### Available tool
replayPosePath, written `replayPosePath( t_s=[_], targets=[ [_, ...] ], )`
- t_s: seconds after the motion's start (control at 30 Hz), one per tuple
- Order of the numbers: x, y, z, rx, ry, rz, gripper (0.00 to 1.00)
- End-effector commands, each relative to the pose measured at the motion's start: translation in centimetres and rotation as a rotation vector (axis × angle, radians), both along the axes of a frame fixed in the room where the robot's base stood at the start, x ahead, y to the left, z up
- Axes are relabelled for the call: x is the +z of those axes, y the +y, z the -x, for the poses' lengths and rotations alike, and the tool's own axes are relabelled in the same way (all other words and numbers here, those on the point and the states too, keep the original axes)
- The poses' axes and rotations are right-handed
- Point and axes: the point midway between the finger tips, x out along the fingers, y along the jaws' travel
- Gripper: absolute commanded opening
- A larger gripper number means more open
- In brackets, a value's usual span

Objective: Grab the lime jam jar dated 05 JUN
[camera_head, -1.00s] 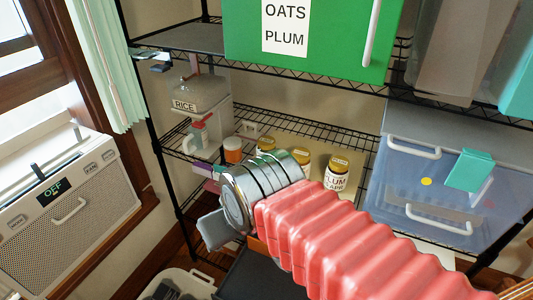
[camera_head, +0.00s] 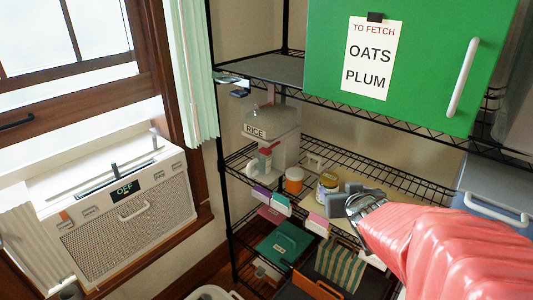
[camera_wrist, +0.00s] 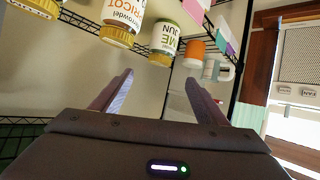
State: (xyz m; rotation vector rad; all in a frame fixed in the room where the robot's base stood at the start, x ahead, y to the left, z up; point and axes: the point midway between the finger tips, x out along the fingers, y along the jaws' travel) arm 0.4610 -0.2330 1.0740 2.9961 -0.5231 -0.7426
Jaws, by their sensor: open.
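An apricot jar (camera_wrist: 122,24) stands beside the lime jar, with another jar (camera_wrist: 38,6) past it. The orange container (camera_head: 293,180) and rice dispenser (camera_head: 272,135) are to the left. A green box (camera_head: 420,55) sits above.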

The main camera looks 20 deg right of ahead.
Motion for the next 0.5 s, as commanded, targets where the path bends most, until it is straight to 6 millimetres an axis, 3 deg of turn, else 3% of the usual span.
replayPosePath(
  t_s=[0.17,0.5],
  targets=[
    [-1.3,-1.6,-0.5,0.042,-0.068,-0.041,0.68],
    [-1.6,-1.8,-0.6,0.072,-0.102,-0.064,0.68]
  ],
)
